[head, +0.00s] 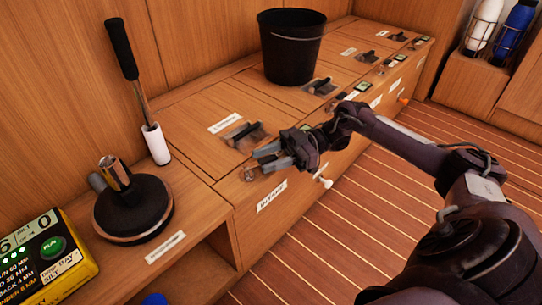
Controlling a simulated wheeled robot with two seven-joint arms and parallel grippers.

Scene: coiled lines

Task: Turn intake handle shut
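A label that seems to read INTAKE (271,196) is on the front of the wooden bench, below my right gripper. A black lever handle (245,131) lies in a clear recess on the bench top, left of my gripper. A small metal fitting (248,174) sits at the bench edge by the fingertips. My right gripper (265,158) is over the front edge above the label, fingers pointing left and apart. I see nothing clearly held; the gripper may hide part of a fitting there. My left gripper is out of view.
A black bucket (291,46) stands on the bench behind my gripper. A round black winch (132,207), a black-gripped rod (120,48) and a yellow device (48,255) are at left. A white knob (324,182) sticks out of the front. The striped floor (320,250) is clear.

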